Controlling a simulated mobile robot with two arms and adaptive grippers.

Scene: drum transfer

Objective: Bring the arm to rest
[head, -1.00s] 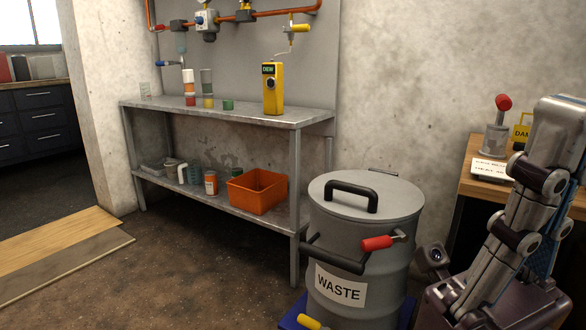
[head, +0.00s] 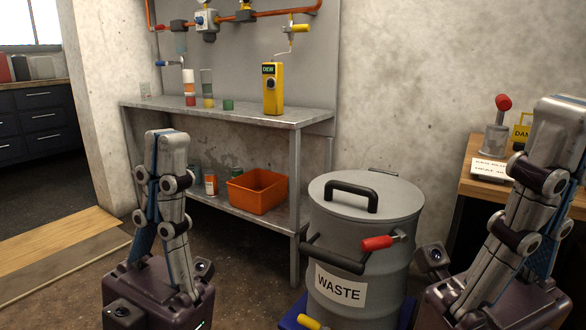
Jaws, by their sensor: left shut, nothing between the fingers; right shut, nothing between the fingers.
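My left gripper (head: 166,152) points upward in the lower left of the head view, in front of the metal bench. It is shut and empty, its fingertips together. My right gripper (head: 558,125) points upward at the right edge, in front of the wooden table. It is also shut and empty. Both purple wrist housings show at the bottom of the view. Neither gripper appears to be holding anything.
A grey waste drum (head: 390,235) with a lid and red-tipped handle stands between my grippers. The metal bench (head: 235,116) carries a yellow device (head: 273,92) and small containers. An orange bin (head: 257,192) sits on its lower shelf. A wooden table (head: 476,180) stands at right.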

